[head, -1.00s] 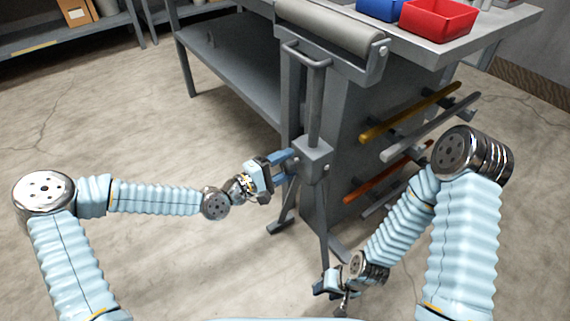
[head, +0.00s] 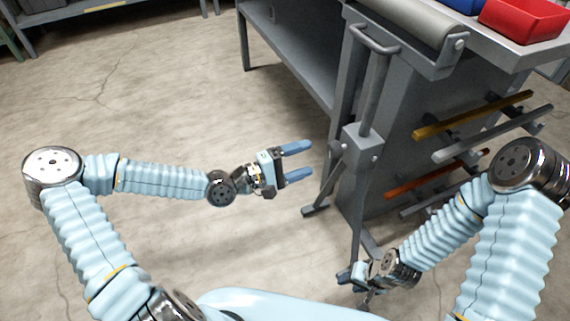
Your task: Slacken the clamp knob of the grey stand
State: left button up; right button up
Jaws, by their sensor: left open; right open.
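The grey stand (head: 376,95) stands upright on splayed legs, with a roller (head: 415,18) on top and a T-handled post running down into a square clamp block (head: 363,143). A small clamp knob (head: 341,147) appears on the left side of the block; its setting cannot be told. My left gripper (head: 309,160) is open and empty, its two blue fingers pointing right at the block with a gap between them and it. My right gripper (head: 357,286) is low, near the foot of the stand, small and partly hidden by its own wrist.
A grey workbench (head: 500,45) stands right behind the stand, with a red bin (head: 524,20) and a blue bin (head: 462,4) on top. Coloured bars (head: 470,116) lie on pegs at its side, close to my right arm. The floor (head: 160,110) on the left is clear.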

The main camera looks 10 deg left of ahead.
pick_arm(q)
jog(key=v, duration=0.5)
dwell(0.4)
jog(key=s+d+f+m+g+y, duration=0.2)
jog(key=s+d+f+g, duration=0.2)
jog(key=f, duration=0.5)
jog(key=s+d+f+m+g+y, duration=0.25)
jog(key=s+d+f, duration=0.2)
jog(key=f, duration=0.45)
jog(key=s+a+f+m+g+y, duration=0.3)
jog(key=s+a+f+y, duration=0.3)
jog(key=a+f, duration=0.2)
jog(key=shift+s+a+f+m, duration=0.3)
jog(key=shift+a+f+m, duration=0.1)
jog(key=shift+f, duration=0.1)
